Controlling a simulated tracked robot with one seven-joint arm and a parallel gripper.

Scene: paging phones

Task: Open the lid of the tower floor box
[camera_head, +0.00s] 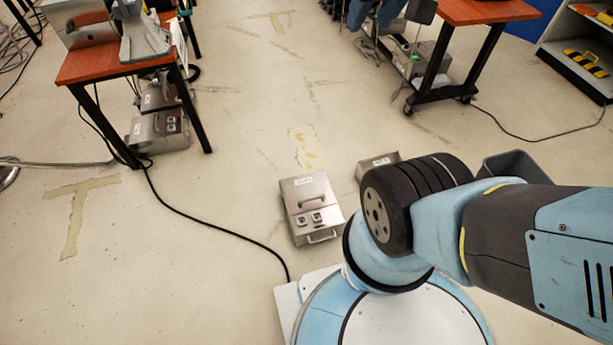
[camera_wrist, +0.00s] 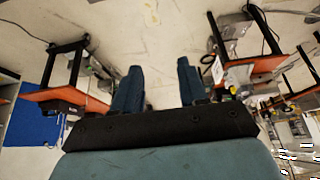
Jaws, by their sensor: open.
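A silver metal floor box (camera_head: 309,190) sits on the floor in front of my base in the head view. It has a label, a handle on its top face, two small sockets or latches, and a front handle. Its lid looks shut. A second silver box (camera_head: 375,163) is just behind it to the right, partly hidden by my arm. Their labels are too small to read, so I cannot tell which is the tower box. My gripper (camera_wrist: 159,88) shows in the wrist view with its two blue fingers apart and nothing between them.
More silver boxes (camera_head: 159,130) stand under the left table (camera_head: 92,64). A black cable (camera_head: 200,221) runs across the floor to my base. A wheeled table (camera_head: 480,12) stands at the back right. The floor left of the near box is mostly clear.

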